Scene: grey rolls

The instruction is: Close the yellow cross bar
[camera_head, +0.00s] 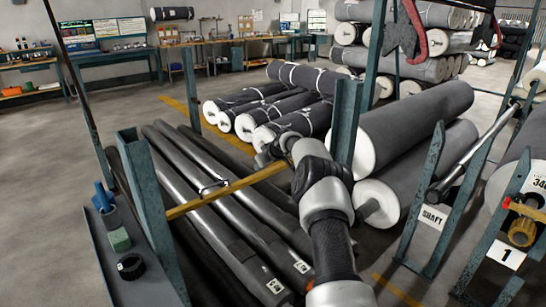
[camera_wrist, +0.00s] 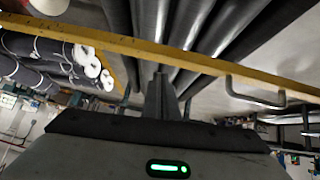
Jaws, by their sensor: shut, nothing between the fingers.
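The yellow cross bar (camera_head: 236,187) runs above the long dark rolls, from the left teal post (camera_head: 146,190) towards the right teal post (camera_head: 345,122). Its right end is hidden behind my arm in the head view. A thin bent metal handle (camera_head: 213,187) sits on the bar. My gripper (camera_head: 270,152) is at the right part of the bar, partly hidden by my wrist. In the wrist view the bar (camera_wrist: 200,58) crosses the picture, with its handle (camera_wrist: 255,98) to the right. My gripper's fingers (camera_wrist: 160,78) are shut and empty, close to the bar; contact cannot be told.
Long dark rolls (camera_head: 185,170) lie below the bar. Large grey rolls (camera_head: 415,120) are stacked to the right of the right post. A narrow shelf (camera_head: 125,285) with small items stands at left. A post with a SHAFT sign (camera_head: 433,217) stands at right. Open floor lies at left.

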